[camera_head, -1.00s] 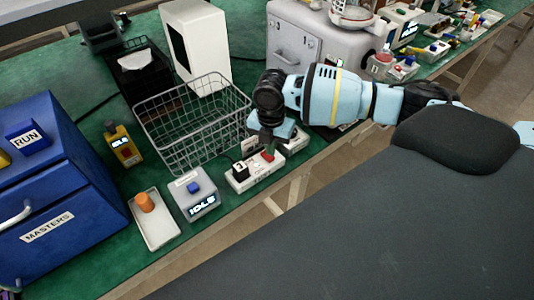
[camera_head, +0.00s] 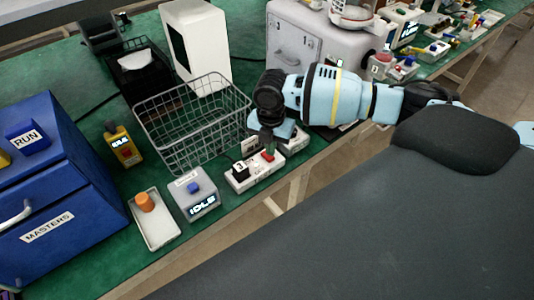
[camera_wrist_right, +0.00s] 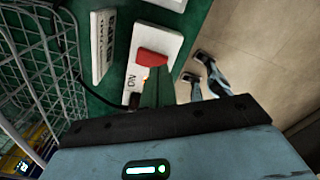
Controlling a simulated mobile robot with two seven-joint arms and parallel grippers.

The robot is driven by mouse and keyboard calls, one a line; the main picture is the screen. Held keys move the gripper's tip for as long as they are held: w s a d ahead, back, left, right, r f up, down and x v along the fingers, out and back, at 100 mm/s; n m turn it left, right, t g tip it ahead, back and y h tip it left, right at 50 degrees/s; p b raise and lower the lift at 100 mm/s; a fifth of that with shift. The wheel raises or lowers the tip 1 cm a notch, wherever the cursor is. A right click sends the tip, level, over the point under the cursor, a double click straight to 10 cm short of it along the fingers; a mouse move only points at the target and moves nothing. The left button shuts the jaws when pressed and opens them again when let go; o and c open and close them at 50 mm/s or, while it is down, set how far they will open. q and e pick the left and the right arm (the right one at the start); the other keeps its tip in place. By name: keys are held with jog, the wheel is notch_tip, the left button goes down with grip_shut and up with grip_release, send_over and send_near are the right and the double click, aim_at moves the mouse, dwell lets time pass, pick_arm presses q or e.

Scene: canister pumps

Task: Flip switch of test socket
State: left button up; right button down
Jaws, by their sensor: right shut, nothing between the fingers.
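The test socket is a white strip (camera_head: 262,178) at the front edge of the green bench in the head view, with a black plug (camera_head: 241,171) at its left end. Its red switch (camera_head: 269,156) sits toward the right end. My right gripper (camera_head: 268,148) is shut and empty, with its tips right at the red switch; I cannot tell whether they touch it. The wrist view shows the red switch (camera_wrist_right: 152,57) just beyond the fingertips (camera_wrist_right: 156,75), beside an ON mark on the white strip (camera_wrist_right: 140,40). My left gripper is out of view.
A wire basket (camera_head: 190,120) stands behind and left of the strip. A grey box reading IDLE (camera_head: 197,196) and a tray with an orange knob (camera_head: 158,230) stand to its left. A grey cabinet (camera_head: 310,40) is behind my right arm. The bench's front edge is close.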

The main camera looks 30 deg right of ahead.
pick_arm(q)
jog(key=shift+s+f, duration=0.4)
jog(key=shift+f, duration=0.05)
pick_arm(e)
jog(key=shift+s+f, duration=0.1)
jog(key=shift+f, duration=0.95)
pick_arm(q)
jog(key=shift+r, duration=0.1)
pick_arm(e)
jog(key=shift+r, duration=0.8)
jog(key=shift+r+p, duration=1.35)
jog(key=shift+r, duration=1.45)
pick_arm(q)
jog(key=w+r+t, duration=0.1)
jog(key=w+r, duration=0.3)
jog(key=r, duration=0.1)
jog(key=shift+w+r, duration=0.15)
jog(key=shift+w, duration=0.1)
pick_arm(e)
jog(key=shift+f, duration=0.1)
